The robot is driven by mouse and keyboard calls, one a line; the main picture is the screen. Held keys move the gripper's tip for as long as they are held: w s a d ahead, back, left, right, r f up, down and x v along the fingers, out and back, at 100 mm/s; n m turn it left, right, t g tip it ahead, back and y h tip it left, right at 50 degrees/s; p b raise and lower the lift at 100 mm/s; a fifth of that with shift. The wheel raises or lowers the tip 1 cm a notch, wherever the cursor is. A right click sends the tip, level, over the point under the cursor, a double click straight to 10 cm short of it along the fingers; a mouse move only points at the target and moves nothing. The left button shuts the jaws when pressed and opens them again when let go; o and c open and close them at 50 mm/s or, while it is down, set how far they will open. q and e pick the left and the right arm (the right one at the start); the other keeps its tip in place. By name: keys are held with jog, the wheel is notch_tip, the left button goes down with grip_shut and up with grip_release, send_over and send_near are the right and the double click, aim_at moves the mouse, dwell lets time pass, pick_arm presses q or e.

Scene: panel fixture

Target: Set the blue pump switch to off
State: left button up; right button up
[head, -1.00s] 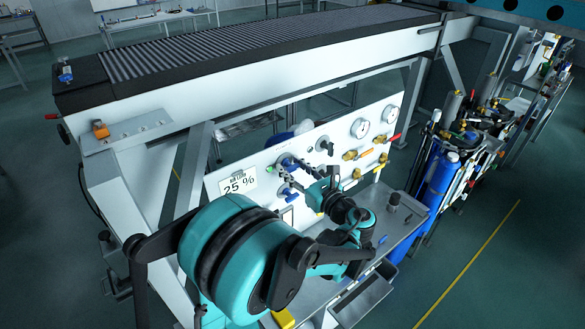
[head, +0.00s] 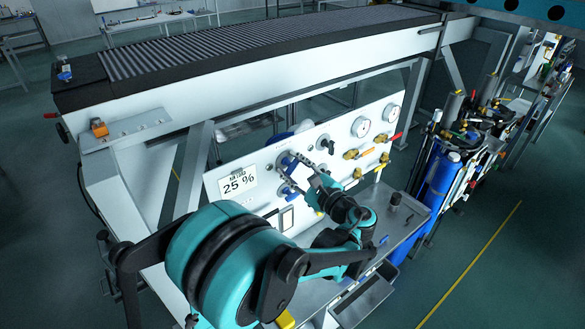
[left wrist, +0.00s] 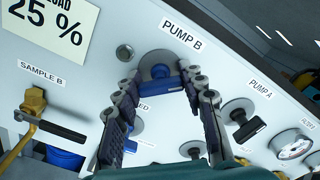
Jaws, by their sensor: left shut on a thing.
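The blue pump switch (left wrist: 165,84) sits on the white panel under the PUMP B label, and its blue handle lies nearly level in the left wrist view, tilted slightly. My left gripper (left wrist: 160,82) has one finger at each end of this handle and is shut on it. In the head view my left gripper (head: 300,170) reaches the panel to the right of the 25 % sign and partly hides the switch (head: 286,160). No off mark on the switch is readable. My right gripper is not in view.
A black PUMP A switch (left wrist: 240,113) is to the right. A brass SAMPLE B valve (left wrist: 32,112) with a black lever is at the left. Gauges (head: 360,127) and more valves are further right. A grey shelf (head: 402,222) juts out below the panel.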

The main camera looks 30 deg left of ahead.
pick_arm(q)
jog(key=n, duration=0.4)
jog(key=shift+n, duration=0.3)
jog(key=n+b, duration=0.1)
jog(key=n, duration=0.3)
jog(key=shift+f+n, duration=0.1)
jog(key=shift+n, duration=0.3)
jog(key=o, duration=1.2)
jog(key=v, duration=1.2)
jog(key=shift+s+f, duration=0.1)
